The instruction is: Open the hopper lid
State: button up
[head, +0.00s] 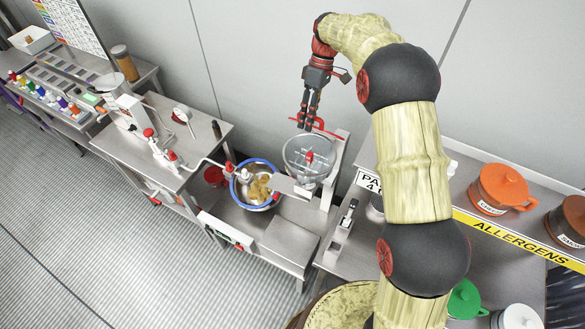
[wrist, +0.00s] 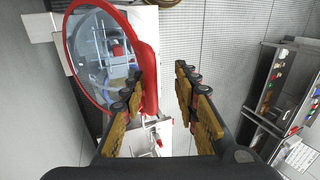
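The hopper (head: 297,168) is a clear round vessel on a grey-white stand, at the centre of the head view. A red bar-like part (head: 328,131) shows at its back edge. In the wrist view, the lid (wrist: 76,62) shows as a clear round pane with a red rim and a wider red tab (wrist: 150,85). My gripper (head: 307,124) points down just above the red part. In the wrist view its fingers (wrist: 158,80) are apart, with the tab beside the left finger and partly between them. I cannot tell if they touch, or how far the lid is raised.
A blue-rimmed bowl (head: 242,182) with yellowish contents stands left of the hopper. Steel benches (head: 158,165) with a dispenser and small bottles lie to the left. An orange-lidded drum (head: 500,186) stands on the right shelf. The wall is close behind my gripper.

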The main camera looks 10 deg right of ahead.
jog(key=s+a+f+t+h+b, duration=0.2)
jog(key=s+a+f+b, duration=0.3)
jog(key=f+b, duration=0.6)
jog(key=s+t+b, duration=0.1)
jog(key=s, duration=0.1)
jog(key=shift+s+f+t, duration=0.3)
jog(key=shift+s+f, duration=0.05)
jog(key=shift+s, duration=0.05)
jog(key=shift+c, duration=0.4)
